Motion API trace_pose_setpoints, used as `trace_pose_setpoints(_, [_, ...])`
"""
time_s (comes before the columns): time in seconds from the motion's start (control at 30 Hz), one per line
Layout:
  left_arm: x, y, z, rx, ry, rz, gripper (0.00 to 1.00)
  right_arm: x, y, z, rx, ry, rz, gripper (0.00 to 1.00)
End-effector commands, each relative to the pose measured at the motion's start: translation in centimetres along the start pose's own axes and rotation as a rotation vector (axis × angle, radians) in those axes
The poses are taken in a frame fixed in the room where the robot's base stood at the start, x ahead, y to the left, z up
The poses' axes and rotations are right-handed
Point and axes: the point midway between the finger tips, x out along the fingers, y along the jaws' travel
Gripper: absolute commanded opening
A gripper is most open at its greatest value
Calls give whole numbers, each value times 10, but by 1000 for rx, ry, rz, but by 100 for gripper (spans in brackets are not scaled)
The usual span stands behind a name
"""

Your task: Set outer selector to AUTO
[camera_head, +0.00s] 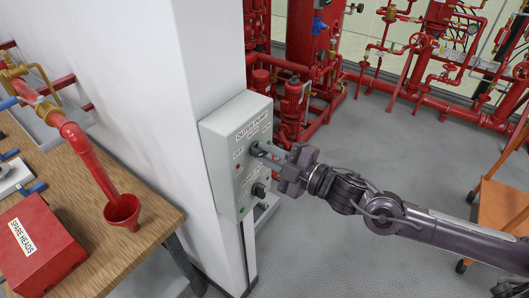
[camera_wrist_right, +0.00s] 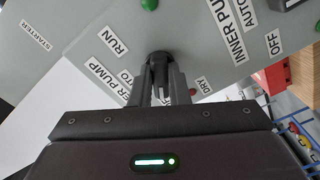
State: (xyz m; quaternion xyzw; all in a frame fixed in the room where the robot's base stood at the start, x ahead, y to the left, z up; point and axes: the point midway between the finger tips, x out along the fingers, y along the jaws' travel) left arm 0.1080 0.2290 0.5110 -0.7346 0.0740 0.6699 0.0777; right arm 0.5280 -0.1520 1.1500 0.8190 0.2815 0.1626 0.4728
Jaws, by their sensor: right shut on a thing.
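The grey pump control box (camera_head: 222,150) is fixed to the side of a white pillar. The black outer selector knob (camera_head: 255,149) is on its upper half, below the "OUTER PUMP" label (camera_head: 252,131). My right gripper (camera_head: 264,154) reaches it from the right. In the right wrist view my right gripper (camera_wrist_right: 160,85) is shut on the outer selector knob (camera_wrist_right: 159,58), near the labels RUN (camera_wrist_right: 121,38) and a partly hidden "...TO". The fingers cover much of the knob, so I cannot tell its setting. My left gripper is not in view.
The lower inner selector knob (camera_head: 259,190) is close below my right gripper. A wooden table (camera_head: 150,240) with a red spare heads box (camera_head: 38,245) and red pipe is at left. Red pumps (camera_head: 294,105) stand behind the box. An orange cart (camera_head: 500,205) is at right.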

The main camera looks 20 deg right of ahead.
Motion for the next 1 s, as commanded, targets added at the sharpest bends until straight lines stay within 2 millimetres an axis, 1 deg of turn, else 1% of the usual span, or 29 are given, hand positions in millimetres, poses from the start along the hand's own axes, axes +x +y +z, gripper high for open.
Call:
trace_pose_setpoints(0.17, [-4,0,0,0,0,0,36,0,1,-1,18,0,-1,0])
trace_pose_setpoints(0.63, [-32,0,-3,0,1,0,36,0,1,-1,257,0,-2,0])
trace_pose_setpoints(0.8, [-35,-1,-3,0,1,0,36,0,0,-1,299,0,-1,0])
trace_pose_setpoints(1.0, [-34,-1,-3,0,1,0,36,0,0,0,301,0,-1,0])
